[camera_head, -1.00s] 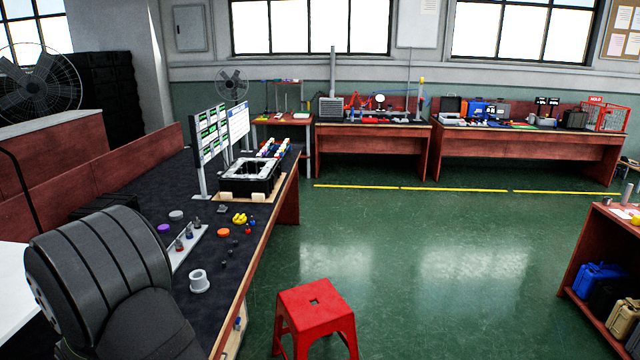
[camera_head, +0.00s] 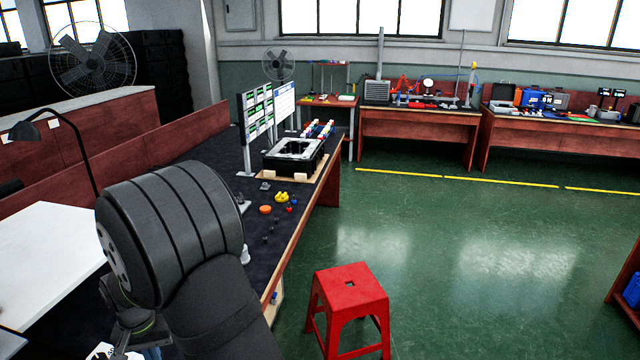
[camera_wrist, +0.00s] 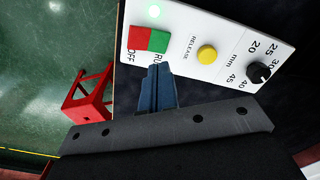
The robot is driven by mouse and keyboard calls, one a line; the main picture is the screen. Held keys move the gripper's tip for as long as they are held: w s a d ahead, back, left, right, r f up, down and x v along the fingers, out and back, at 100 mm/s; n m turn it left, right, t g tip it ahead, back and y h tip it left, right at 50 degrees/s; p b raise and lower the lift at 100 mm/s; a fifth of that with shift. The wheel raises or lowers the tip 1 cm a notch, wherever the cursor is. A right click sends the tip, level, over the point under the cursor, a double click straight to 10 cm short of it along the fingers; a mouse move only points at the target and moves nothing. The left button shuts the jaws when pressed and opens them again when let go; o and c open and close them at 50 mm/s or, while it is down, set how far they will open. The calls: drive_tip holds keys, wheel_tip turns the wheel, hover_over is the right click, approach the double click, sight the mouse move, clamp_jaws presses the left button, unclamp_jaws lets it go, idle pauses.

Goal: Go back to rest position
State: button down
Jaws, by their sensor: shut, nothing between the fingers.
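My gripper (camera_wrist: 157,75) shows in the wrist view as two dark blue fingers pressed together, with nothing between them. The fingertips appear just below a white control panel (camera_wrist: 190,42) in the picture; I cannot tell the gap in depth. In the head view my arm's dark links fill the lower left, and the fingers cannot be made out there.
The panel carries a red-green switch (camera_wrist: 149,39), a yellow button (camera_wrist: 207,54) and a black knob (camera_wrist: 258,72). A red stool (camera_head: 350,295) stands on open green floor. The long dark bench holds a black fixture (camera_head: 292,158), an orange disc (camera_head: 265,209) and small parts.

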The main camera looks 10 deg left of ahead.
drive_tip(key=s+a+r+y, duration=0.2)
drive_tip(key=s+r, duration=0.1)
drive_tip(key=s, duration=0.1)
drive_tip(key=shift+s+r+m+g, duration=0.25)
drive_tip(key=shift+m+g, duration=0.05)
